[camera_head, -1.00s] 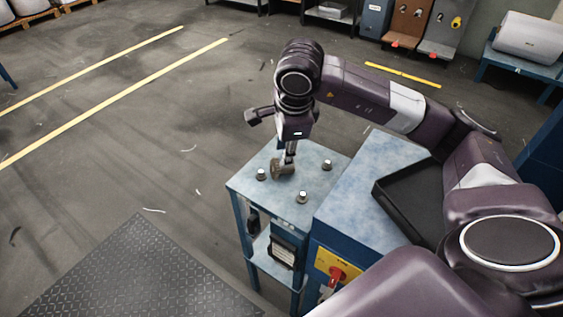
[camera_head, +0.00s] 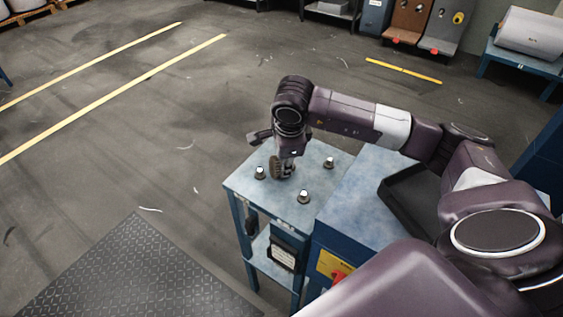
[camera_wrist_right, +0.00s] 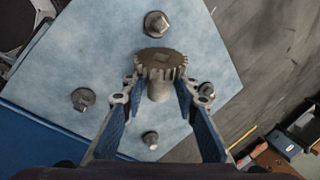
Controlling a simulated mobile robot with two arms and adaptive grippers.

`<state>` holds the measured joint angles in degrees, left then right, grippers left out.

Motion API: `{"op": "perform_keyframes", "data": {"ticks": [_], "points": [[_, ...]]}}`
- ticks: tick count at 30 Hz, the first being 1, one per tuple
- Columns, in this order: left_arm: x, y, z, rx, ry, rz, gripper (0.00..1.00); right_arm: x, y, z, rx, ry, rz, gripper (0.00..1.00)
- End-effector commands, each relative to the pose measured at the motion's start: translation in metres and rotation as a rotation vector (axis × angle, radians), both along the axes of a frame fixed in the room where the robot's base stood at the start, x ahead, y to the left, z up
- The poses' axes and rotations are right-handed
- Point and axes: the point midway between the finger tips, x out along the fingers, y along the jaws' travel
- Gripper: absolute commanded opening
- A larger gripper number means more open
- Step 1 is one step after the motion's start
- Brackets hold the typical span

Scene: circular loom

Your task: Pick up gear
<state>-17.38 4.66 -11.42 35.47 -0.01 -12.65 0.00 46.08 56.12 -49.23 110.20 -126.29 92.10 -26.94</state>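The gear (camera_head: 276,167) is a grey-brown toothed disc with a stub hub, over the light blue tabletop of a small stand (camera_head: 318,157). In the head view it looks tilted, with its disc nearly edge-on. My right gripper (camera_head: 287,172) is low over the tabletop beside it. In the right wrist view, the gear (camera_wrist_right: 161,62) is at the fingertips of my right gripper (camera_wrist_right: 160,86). The hub lies between the fingers, with visible gaps on both sides, so the gripper looks open. Whether a finger touches the gear is unclear. My left gripper is not in view.
Several bolts stick up from the tabletop around the gear, including a left one (camera_head: 260,173), a front one (camera_head: 303,197) and a right one (camera_head: 328,166). A black tray (camera_head: 412,208) lies on the adjoining blue cabinet, under my right arm. Floor left of the stand is open.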

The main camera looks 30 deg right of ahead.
Motion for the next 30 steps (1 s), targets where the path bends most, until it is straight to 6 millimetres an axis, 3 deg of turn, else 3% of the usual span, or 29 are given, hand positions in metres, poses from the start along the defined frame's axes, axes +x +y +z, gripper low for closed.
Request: {"op": "perform_keyframes", "data": {"ticks": [9, 17, 30], "points": [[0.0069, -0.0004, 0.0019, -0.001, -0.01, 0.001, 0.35, 0.0018, -0.0006, -0.0079, -0.001, 0.0, 0.002, 0.28], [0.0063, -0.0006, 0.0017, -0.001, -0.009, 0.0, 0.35, 0.0018, -0.0005, -0.0077, 0.001, 0.0, 0.001, 0.0], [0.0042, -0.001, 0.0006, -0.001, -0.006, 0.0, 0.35, 0.0028, -0.0006, -0.0034, 0.001, -0.003, 0.001, 0.0]]}}
